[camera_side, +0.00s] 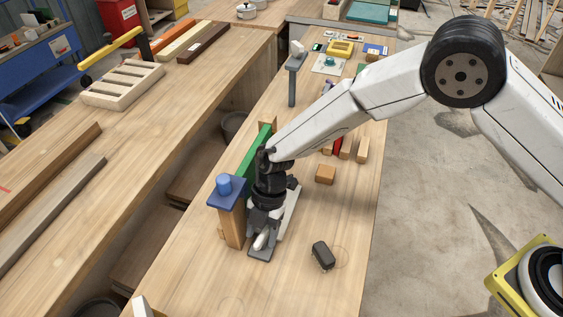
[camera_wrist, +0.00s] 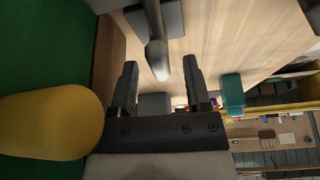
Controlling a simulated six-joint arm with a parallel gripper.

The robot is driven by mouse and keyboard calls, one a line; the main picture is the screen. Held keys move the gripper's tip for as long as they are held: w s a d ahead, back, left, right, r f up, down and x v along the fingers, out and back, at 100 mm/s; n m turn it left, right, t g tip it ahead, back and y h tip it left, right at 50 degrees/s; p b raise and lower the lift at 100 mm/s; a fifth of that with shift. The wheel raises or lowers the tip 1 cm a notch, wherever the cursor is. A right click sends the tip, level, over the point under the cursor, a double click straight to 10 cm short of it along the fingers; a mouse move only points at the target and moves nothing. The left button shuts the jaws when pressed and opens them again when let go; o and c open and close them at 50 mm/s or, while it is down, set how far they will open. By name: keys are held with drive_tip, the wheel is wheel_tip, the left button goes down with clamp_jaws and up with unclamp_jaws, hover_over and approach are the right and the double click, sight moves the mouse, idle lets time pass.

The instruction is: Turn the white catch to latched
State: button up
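The white catch (camera_side: 262,240) is a small pale lever with a rounded end on a dark grey base, at the front end of the workpiece in the side view. In the wrist view the catch (camera_wrist: 158,62) reaches down from the top, its rounded end in the gap between my fingers. My gripper (camera_side: 265,221) points down close over it. In the wrist view my gripper (camera_wrist: 159,72) is open, with space on both sides of the catch and no contact visible. The side view partly hides the fingertips and does not show the catch's turn clearly.
A wooden post with a blue knob (camera_side: 223,184) stands close left of my gripper. A green board (camera_side: 254,152) is behind it. A yellow rounded part (camera_wrist: 50,124) is close in the wrist view.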

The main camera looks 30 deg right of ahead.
drive_tip(key=shift+r, duration=0.1)
drive_tip(key=v, duration=0.7)
drive_tip(key=shift+r, duration=0.25)
drive_tip(key=shift+d, duration=0.15)
idle(0.3)
